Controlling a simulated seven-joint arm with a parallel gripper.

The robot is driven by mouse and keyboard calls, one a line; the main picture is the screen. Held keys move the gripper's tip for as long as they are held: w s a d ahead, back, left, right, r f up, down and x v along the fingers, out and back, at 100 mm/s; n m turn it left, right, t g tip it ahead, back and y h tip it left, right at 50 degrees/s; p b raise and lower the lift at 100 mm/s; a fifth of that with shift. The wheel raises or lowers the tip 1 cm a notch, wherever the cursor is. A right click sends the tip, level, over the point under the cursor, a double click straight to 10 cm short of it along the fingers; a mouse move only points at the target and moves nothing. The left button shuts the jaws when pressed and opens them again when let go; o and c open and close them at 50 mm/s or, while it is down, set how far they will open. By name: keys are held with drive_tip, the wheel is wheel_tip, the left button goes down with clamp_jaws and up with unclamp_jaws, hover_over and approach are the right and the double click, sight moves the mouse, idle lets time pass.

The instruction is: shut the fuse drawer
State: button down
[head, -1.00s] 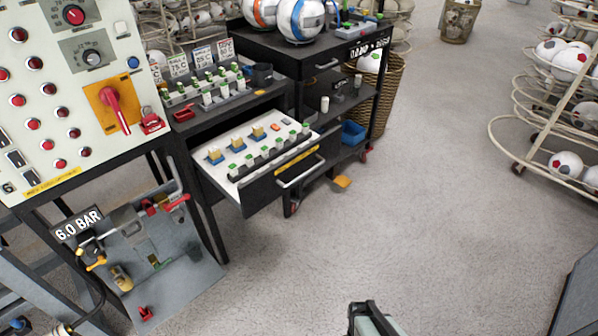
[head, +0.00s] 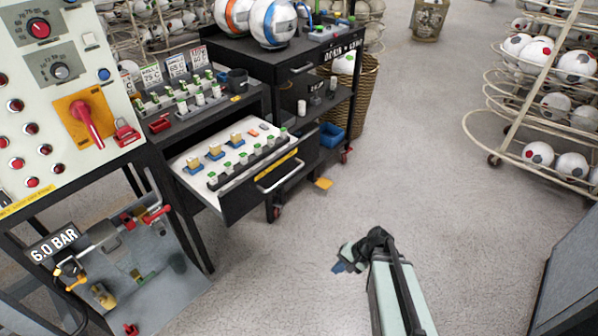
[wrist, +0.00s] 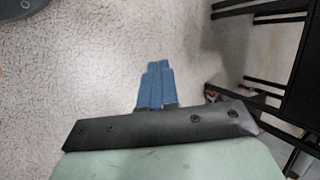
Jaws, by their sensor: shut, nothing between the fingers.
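The fuse drawer (head: 226,192) stands pulled out from the black bench at the left of the head view. Its white inside holds rows of small fuses with green tops and several blue-based parts. A silver bar handle (head: 279,176) is on its black front face, with a yellow label strip. My gripper (head: 345,262) is over the open floor, right of and nearer than the drawer, clear of it. In the wrist view its blue fingers (wrist: 155,86) are together and empty, above bare floor.
A control panel (head: 62,95) with a red switch stands at left. A black trolley (head: 290,70) carrying balls is behind the drawer. A ball rack (head: 550,90) stands at right. Pale floor between is clear. In the wrist view, dark frame bars (wrist: 262,12) show at right.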

sight(292, 167)
drive_tip(key=w+a+r+m+t+y, duration=0.2)
drive_tip(key=w+r+m+t+y, duration=0.4)
drive_tip(key=w+r+m+t, duration=0.95)
drive_tip(key=w+a+r+m+g, duration=0.1)
drive_tip(key=w+a, duration=0.2)
drive_tip(key=w, duration=0.1)
drive_tip(key=w+a+r+m+g, duration=0.1)
drive_tip(key=w+a+r+m, duration=0.1)
drive_tip(key=w+a, duration=0.1)
drive_tip(key=w+a+r+m+g, duration=0.1)
drive_tip(key=w+a+m, duration=0.1)
drive_tip(key=w+a, duration=0.2)
drive_tip(key=shift+w+r, duration=0.3)
drive_tip(key=shift+w, duration=0.05)
drive_tip(key=x, duration=3.2)
drive_tip(key=shift+s+a, duration=0.15)
drive_tip(key=shift+a, duration=0.2)
drive_tip(key=shift+w+a, duration=0.45)
